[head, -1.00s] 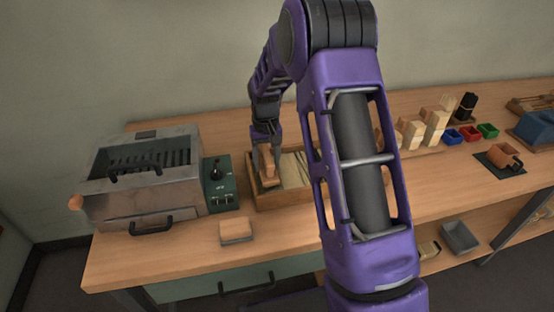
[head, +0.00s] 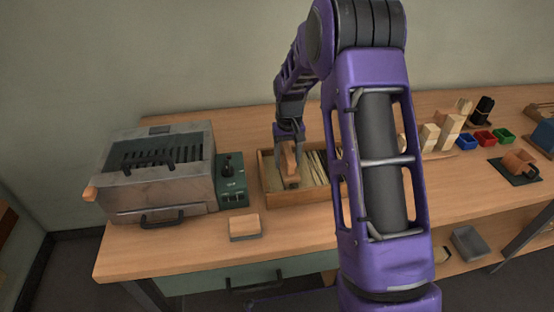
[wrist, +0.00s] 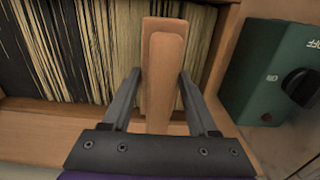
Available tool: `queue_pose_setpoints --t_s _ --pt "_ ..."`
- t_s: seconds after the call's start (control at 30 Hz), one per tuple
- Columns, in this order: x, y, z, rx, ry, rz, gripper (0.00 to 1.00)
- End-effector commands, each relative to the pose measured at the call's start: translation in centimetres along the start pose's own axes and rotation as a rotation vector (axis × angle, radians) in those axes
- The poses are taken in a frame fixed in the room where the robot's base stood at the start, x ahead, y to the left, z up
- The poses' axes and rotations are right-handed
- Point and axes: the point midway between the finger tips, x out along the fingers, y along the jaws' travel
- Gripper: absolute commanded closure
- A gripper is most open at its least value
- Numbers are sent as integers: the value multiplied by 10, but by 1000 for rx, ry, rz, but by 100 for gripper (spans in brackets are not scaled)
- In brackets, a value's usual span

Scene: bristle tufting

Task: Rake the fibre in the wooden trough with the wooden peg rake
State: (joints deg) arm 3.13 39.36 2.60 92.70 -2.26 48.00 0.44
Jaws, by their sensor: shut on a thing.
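The wooden trough (head: 268,182) stands on the bench right of the grey machine. Pale fibre (head: 316,166) lies in it as long strands, and dark strands lie among the pale ones (wrist: 60,50) in the wrist view. My gripper (head: 289,165) is at the trough's left part, shut on the wooden peg rake (head: 290,162). In the wrist view, the rake's brown wooden handle (wrist: 162,85) stands between the two fingers (wrist: 155,95). The rake's pegs are hidden, so I cannot tell whether they touch the fibre. My arm hides the trough's right end in the head view.
A grey metal machine (head: 155,185) and a green switch box (head: 232,183) stand close left of the trough. A wooden block brush (head: 245,226) lies in front. Wooden blocks (head: 449,130) and small coloured bins (head: 485,139) stand to the right.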

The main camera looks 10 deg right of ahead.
Motion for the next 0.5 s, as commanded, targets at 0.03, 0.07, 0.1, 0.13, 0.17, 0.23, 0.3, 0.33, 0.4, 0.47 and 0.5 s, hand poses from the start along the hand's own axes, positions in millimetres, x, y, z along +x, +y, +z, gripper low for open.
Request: queue_pose_setpoints --t_s 0.03,0.07,0.1,0.13,0.17,0.23,0.3,0.33,0.4,0.47,0.5 --pt "-1 9 0 4 1 0 100" --pt "-1 14 0 3 1 0 100" --pt "-1 20 0 3 1 0 100" --pt "-1 25 0 3 1 0 100" --pt "-1 30 0 3 1 0 100" --pt "-1 41 -1 3 1 0 100" --pt "-1 52 0 3 1 0 100" --pt "-1 57 0 3 1 0 100" --pt "-1 68 0 3 1 0 100" --pt "-1 78 0 2 1 0 100" --pt "-1 84 0 3 1 0 100"
